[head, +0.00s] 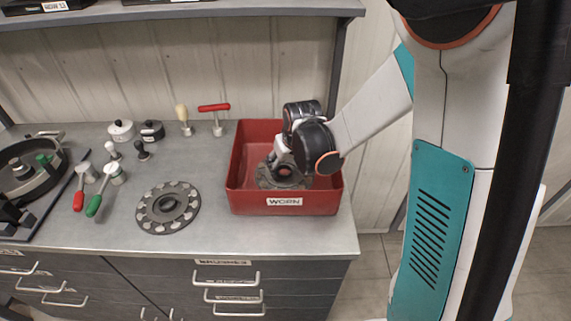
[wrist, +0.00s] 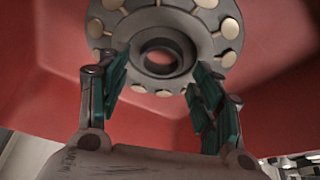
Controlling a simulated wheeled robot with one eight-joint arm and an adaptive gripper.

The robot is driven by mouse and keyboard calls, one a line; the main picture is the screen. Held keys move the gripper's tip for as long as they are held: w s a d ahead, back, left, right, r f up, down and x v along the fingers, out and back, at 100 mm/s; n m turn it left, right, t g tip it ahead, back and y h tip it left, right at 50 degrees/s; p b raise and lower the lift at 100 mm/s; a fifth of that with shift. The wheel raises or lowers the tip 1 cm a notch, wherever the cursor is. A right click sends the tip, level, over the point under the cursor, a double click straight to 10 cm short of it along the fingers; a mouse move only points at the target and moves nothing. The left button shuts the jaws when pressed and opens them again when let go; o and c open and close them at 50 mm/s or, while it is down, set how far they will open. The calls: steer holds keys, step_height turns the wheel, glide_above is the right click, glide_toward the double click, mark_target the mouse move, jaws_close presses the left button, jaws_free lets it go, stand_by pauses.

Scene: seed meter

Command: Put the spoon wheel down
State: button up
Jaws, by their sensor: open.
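The spoon wheel, a grey disc with a raised hub, a centre hole and round pale-brass pads around its rim, is in the red bin marked WORN (head: 238,190). It shows in the head view (head: 267,182) and at the top of the wrist view (wrist: 205,45). It appears to lie flat on the bin floor, partly hidden by my arm in the head view. My gripper (wrist: 160,75) is inside the bin, over the wheel. Its green-padded fingers are spread apart on either side of the hub, and I cannot tell whether they touch it.
Red- and green-handled tools (head: 94,205), small knobs, two lidded pots (head: 121,131) and a round meter housing (head: 30,168) stand further left. A shelf (head: 180,11) overhangs the back.

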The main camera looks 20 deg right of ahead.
steer(key=p+v, duration=0.3)
steer(key=v, duration=0.9)
steer(key=s+r+t, duration=0.1)
steer(key=s+r, duration=0.3)
steer(key=s, duration=0.5)
steer(key=s+r+t, duration=0.1)
steer(key=s+r, duration=0.4)
steer(key=s, duration=0.4)
steer(key=shift+a+r+m+t, duration=0.25)
steer(key=shift+r+m+t, duration=0.05)
steer(key=shift+m+t, duration=0.1)
